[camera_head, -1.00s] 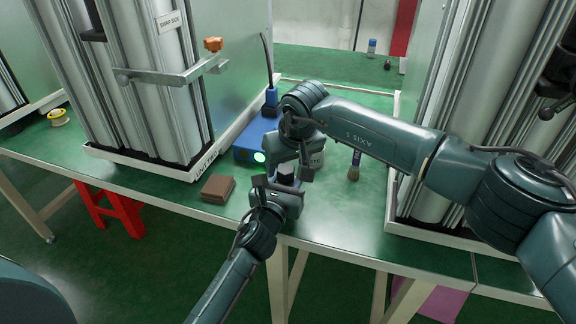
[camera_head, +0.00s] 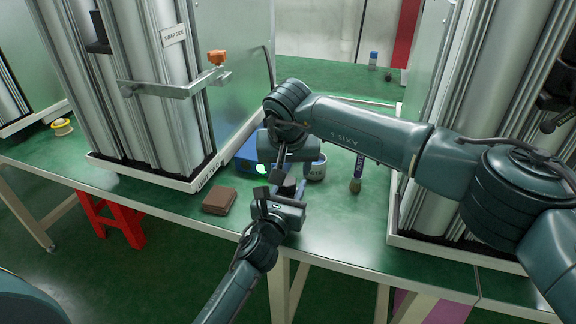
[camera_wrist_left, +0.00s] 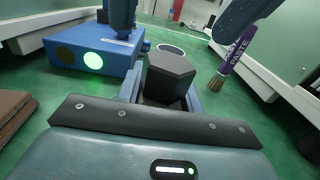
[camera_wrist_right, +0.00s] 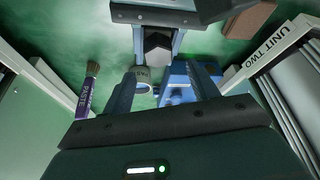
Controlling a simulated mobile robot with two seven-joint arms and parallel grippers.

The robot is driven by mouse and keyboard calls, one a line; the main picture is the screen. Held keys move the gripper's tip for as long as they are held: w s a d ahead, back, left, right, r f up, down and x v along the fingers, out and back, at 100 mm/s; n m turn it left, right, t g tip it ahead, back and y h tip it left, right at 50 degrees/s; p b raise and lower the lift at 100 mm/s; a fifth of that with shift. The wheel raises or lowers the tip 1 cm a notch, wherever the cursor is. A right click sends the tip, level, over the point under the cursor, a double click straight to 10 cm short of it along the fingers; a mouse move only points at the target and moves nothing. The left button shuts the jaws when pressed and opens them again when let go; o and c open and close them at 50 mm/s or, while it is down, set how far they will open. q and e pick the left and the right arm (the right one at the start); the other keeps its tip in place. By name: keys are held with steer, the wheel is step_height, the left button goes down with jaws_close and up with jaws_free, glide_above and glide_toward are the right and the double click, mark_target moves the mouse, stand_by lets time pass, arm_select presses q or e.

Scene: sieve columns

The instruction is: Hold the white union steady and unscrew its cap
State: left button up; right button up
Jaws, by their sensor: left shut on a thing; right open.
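My left gripper (camera_head: 284,186) is shut on a dark hexagonal piece (camera_wrist_left: 170,77) and holds it above the table's front part. The piece also shows between the left fingers in the right wrist view (camera_wrist_right: 157,47). My right gripper (camera_head: 279,162) is open and empty, pointing down behind and above the left one. In the right wrist view its fingers (camera_wrist_right: 163,88) are apart, with the hexagonal piece beyond them, not between them.
A blue box (camera_head: 244,153) with a lit green lamp, a pale cup (camera_head: 317,170) and a paste brush (camera_head: 356,175) stand behind the grippers. A brown block (camera_head: 219,200) lies left. Metal columns flank the green table (camera_head: 330,225), whose front right is clear.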

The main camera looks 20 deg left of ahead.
mark_target(290, 182)
steer(key=shift+f, duration=0.1)
stand_by(0.3)
steer(key=shift+f, duration=1.65)
steer(key=c, duration=1)
steer(key=n, duration=0.2)
steer(key=n+y, duration=0.1)
steer(key=shift+w+d+g, duration=0.15)
steer(key=shift+d+g, duration=0.1)
steer(key=shift+g, duration=0.05)
steer(key=shift+a+r, duration=0.1)
steer(key=shift+r, duration=2.95)
